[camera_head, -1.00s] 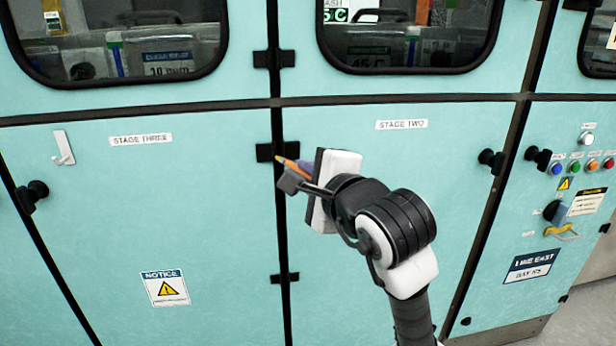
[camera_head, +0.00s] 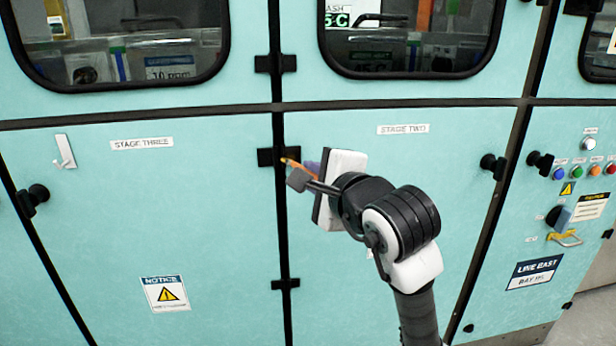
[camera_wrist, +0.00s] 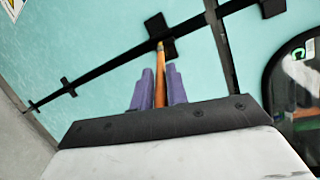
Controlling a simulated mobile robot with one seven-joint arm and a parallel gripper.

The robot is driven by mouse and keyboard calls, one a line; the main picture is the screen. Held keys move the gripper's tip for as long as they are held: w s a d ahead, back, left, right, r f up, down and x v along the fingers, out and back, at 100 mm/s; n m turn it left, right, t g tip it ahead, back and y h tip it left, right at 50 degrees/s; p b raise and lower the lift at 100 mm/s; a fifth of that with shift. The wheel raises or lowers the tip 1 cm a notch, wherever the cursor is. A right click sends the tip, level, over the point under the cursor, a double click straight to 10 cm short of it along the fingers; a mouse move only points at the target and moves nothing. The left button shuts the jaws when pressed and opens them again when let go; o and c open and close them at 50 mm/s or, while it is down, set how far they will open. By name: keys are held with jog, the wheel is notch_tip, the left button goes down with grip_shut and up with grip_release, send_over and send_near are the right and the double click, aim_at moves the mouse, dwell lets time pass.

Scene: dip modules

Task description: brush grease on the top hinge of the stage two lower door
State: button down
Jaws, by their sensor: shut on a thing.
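The stage two lower door (camera_head: 430,210) is a shut pale teal panel under the "STAGE TWO" label. Its top hinge (camera_head: 265,157) is a small black block across the door's left seam; it also shows in the wrist view (camera_wrist: 155,24). My gripper (camera_wrist: 160,76) has purple fingers shut on the orange handle of a brush (camera_wrist: 160,82). In the head view the gripper (camera_head: 304,170) is just right of the hinge. The brush tip overlaps the hinge in both views; whether it touches cannot be told. The fingers partly hide the brush.
A lower hinge (camera_head: 285,284) sits further down the same seam, and an upper-door hinge (camera_head: 275,63) above. A black knob (camera_head: 494,165) is at the door's right edge. The stage three door (camera_head: 110,220) has a white hook (camera_head: 65,151). A button panel (camera_head: 585,172) stands right.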

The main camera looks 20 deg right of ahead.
jog(key=d, duration=0.2)
jog(key=s+d+b, duration=0.1)
jog(key=d, duration=0.1)
jog(key=shift+s+d+f, duration=0.1)
jog(key=shift+d, duration=0.1)
dwell(0.3)
jog(key=shift+w+a+r, duration=0.8)
jog(key=shift+a, duration=1.85)
jog(key=d, duration=0.1)
jog(key=s+d+b, duration=0.1)
jog(key=d, duration=0.1)
jog(key=d+b, duration=0.1)
jog(key=d, duration=0.1)
jog(key=shift+s+d+f, duration=0.15)
jog(key=shift+s, duration=0.2)
